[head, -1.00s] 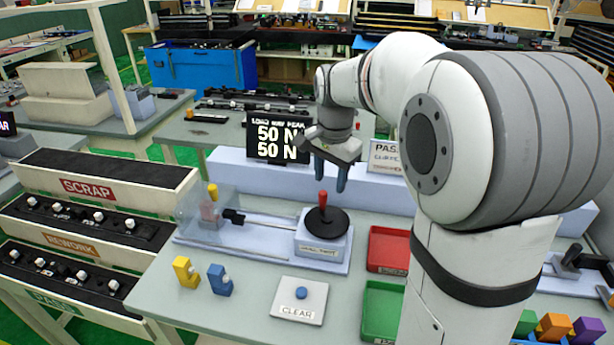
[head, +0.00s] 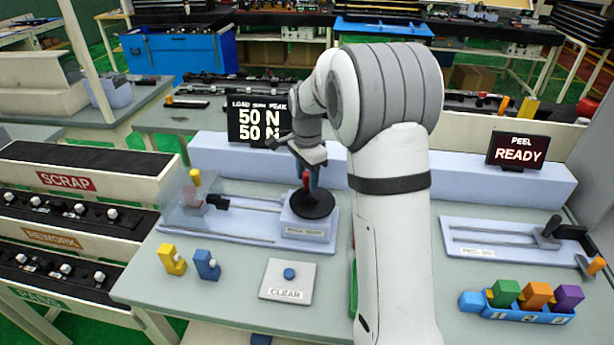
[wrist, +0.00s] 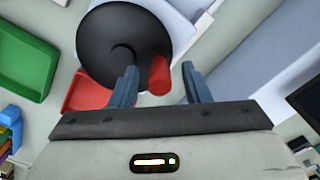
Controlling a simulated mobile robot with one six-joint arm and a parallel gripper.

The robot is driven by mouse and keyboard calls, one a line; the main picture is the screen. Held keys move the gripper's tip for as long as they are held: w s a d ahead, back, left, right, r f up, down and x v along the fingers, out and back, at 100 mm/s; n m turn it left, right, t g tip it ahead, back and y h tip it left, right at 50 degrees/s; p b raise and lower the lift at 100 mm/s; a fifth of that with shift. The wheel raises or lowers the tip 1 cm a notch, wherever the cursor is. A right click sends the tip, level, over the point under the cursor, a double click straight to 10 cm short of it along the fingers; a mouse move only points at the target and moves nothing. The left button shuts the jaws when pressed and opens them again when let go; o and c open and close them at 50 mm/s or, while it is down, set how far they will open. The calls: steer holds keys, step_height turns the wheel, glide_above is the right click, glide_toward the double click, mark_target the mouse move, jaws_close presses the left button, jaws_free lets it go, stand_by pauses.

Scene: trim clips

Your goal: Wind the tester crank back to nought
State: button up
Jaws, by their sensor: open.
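The tester crank is a black disc (head: 312,205) with a red upright knob (head: 306,181), on a pale block at the right end of the pull tester (head: 310,229). The display (head: 258,121) behind reads 50 N for load and 50 N for peak. My gripper (head: 313,180) points down over the disc, at the knob. In the wrist view my gripper (wrist: 158,82) is open, with the red knob (wrist: 159,75) between its two blue-grey fingers, close to the left one. The black disc (wrist: 124,45) lies beyond. I cannot tell whether a finger touches the knob.
A CLEAR pad with a blue button (head: 289,273) and yellow (head: 172,260) and blue (head: 207,265) clips stand in front. A clear guard (head: 190,205) covers the tester's left end. A peel rig (head: 500,240) and a clip rack (head: 527,311) are at right.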

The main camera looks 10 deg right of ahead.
steer(key=shift+f, duration=0.3)
jaws_close()
stand_by(0.3)
steer(key=shift+a, duration=0.1)
